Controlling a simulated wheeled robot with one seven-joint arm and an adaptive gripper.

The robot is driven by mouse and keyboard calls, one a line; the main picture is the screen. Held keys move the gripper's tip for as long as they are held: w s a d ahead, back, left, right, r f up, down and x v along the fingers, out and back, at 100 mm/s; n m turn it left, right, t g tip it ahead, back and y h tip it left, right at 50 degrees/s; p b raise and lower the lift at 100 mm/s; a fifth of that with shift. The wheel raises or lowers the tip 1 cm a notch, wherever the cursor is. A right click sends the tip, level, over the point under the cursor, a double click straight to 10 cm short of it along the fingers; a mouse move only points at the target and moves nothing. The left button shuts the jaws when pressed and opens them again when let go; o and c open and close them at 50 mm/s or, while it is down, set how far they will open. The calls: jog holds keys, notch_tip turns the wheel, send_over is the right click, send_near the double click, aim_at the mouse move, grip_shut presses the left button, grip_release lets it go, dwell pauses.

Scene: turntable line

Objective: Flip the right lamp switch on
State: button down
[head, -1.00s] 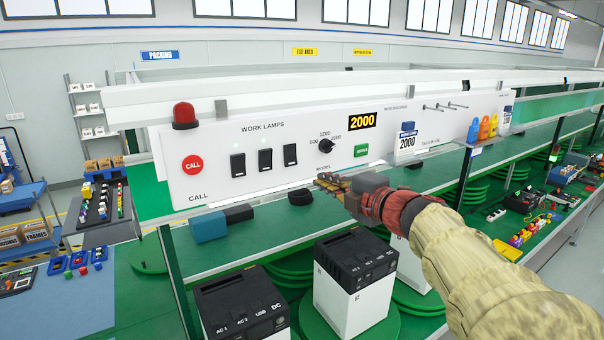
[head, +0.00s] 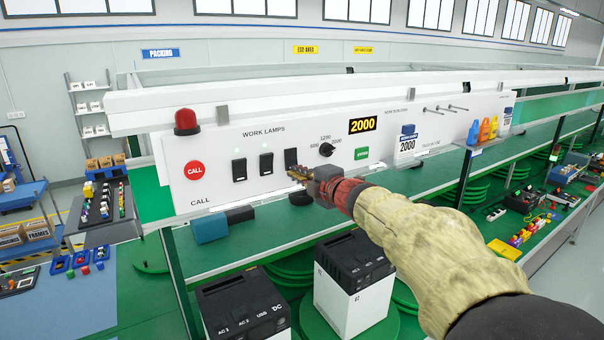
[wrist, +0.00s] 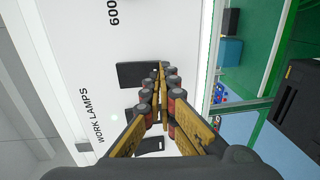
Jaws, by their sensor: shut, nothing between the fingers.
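The right lamp switch (head: 291,157) is a black rocker on the white panel, the rightmost of three under the words WORK LAMPS. My gripper (head: 297,173) is shut and empty. Its fingertips overlap the lower part of this switch in the head view. In the wrist view the closed fingertips (wrist: 162,70) are beside the right switch (wrist: 131,75); I cannot tell whether they touch it. The middle switch (head: 266,163) and left switch (head: 239,170) have small pale lights above them. I see no lit light above the right switch.
A model knob (head: 326,149) and a green button (head: 361,153) are right of the switches. A red CALL button (head: 194,170) is at the left. Below the panel, a blue block (head: 210,228) lies on the green shelf, and black-topped white units (head: 352,285) stand lower.

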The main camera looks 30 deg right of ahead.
jog(key=shift+f+b, duration=0.1)
jog(key=shift+b, duration=0.2)
jog(key=w+b, duration=0.1)
jog(key=b, duration=0.3)
jog(key=shift+f+t, duration=0.1)
jog(key=shift+t, duration=0.3)
jog(key=shift+s+a+f, duration=0.1)
